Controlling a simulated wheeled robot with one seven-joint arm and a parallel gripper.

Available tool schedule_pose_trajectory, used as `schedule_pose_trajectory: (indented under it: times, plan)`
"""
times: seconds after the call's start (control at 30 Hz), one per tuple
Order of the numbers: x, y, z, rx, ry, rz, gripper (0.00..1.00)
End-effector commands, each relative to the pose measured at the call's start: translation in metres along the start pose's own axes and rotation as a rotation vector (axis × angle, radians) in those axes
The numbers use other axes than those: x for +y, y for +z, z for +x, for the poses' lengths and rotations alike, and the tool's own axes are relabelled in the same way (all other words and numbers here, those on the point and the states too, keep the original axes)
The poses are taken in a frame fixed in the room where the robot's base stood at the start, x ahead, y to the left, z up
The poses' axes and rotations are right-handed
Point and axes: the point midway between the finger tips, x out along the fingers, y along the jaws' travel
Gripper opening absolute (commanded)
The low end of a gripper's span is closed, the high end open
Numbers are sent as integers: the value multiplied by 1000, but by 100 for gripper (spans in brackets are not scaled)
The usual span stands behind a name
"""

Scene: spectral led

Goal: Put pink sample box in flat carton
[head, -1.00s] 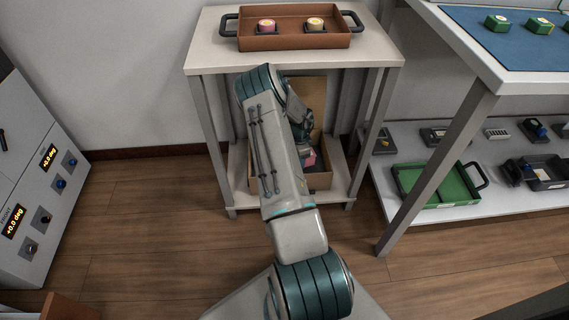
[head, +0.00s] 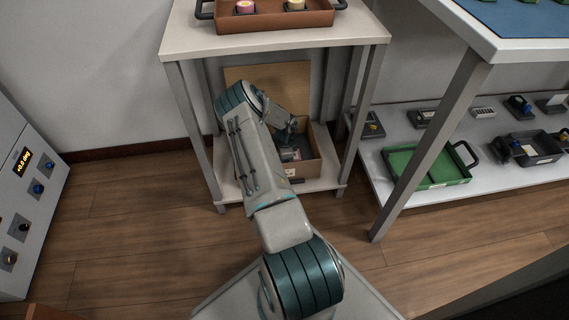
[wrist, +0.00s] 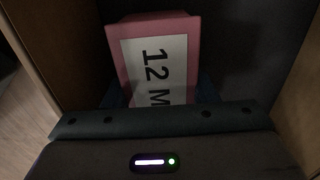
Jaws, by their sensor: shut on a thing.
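The pink sample box (wrist: 160,28) shows in the wrist view, with a white label reading "12 M". My gripper (wrist: 160,92) is shut on it, with blue finger parts showing at both sides of the box. The flat carton (head: 312,171) is brown cardboard on the low shelf of the stand, open at the top with a raised flap at the back. In the head view my gripper (head: 288,140) is down at the carton opening, partly hidden by my arm. The carton's walls (wrist: 303,108) flank the box in the wrist view. I cannot tell whether the box touches the carton floor.
The stand's top (head: 185,42) and legs surround the carton closely. A brown tray (head: 275,20) with a pink and a yellow-topped item stands on top. A green tray (head: 425,165) and a black tray (head: 540,148) are on the right shelf. An instrument cabinet (head: 30,200) stands left.

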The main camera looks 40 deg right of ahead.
Motion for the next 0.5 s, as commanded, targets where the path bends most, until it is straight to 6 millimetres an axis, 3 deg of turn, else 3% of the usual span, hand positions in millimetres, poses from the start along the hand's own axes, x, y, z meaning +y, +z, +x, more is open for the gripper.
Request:
schedule_pose_trajectory:
  times: [0.07,0.4,0.43,0.5]
  plan:
    - [0,0,10,0,-1,0,22]
    - [0,0,13,0,-1,0,22]
    - [0,0,12,-1,0,0,58]
    - [0,0,12,-1,0,0,74]
